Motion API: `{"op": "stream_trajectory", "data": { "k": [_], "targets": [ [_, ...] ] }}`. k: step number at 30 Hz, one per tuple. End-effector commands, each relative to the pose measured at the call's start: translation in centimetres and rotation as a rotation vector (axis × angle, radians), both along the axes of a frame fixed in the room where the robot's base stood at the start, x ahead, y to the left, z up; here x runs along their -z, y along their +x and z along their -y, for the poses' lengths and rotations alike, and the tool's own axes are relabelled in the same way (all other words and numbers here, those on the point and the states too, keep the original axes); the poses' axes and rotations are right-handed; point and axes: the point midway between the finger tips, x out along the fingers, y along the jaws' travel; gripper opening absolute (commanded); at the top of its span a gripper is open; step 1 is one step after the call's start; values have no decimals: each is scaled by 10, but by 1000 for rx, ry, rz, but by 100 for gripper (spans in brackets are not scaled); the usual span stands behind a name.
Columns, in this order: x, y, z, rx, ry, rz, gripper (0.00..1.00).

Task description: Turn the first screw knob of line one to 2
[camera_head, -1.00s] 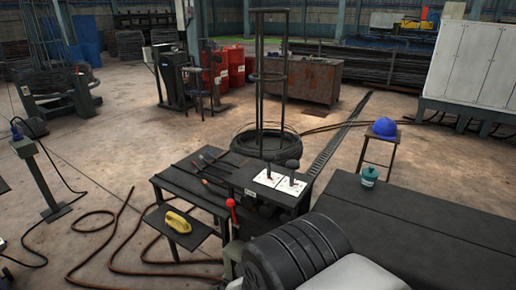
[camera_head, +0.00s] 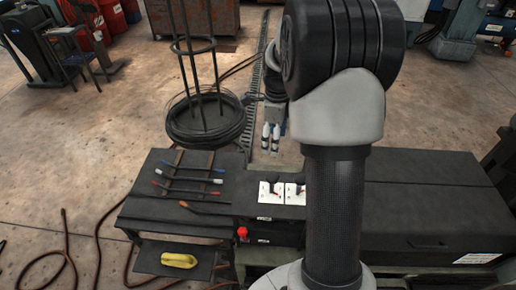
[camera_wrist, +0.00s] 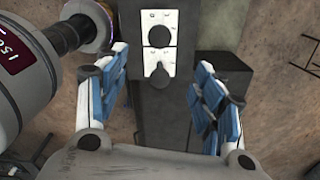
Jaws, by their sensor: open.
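Two white plates stand side by side on the black bench in the head view, a left plate (camera_head: 270,191) and a right plate (camera_head: 294,193). In the wrist view they appear one above the other, with a round dark upper knob (camera_wrist: 159,36) and a lower knob (camera_wrist: 158,75) that has a pointed tip. I cannot tell which is the first knob, and their scale marks are too small to read. My gripper (camera_head: 270,137) points down above the bench. In the wrist view its blue-and-white fingers (camera_wrist: 162,62) are spread apart, empty, with the lower plate showing between them.
Several rods with coloured tips (camera_head: 190,178) lie on the bench left of the plates. A red knob (camera_head: 242,233) is on the front side. A yellow object (camera_head: 179,261) lies on a lower shelf. A wire coil (camera_head: 205,125) stands behind the bench.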

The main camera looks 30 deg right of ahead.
Motion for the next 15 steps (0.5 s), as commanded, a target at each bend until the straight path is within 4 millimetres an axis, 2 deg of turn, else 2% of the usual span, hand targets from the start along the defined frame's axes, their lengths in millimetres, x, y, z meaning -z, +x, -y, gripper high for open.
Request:
{"op": "stream_trajectory", "data": {
  "k": [5, 15],
  "targets": [
    [17, 1, 3, 34, 4, -7, 62],
    [87, 0, 2, 30, 4, -9, 62]
  ]
}}
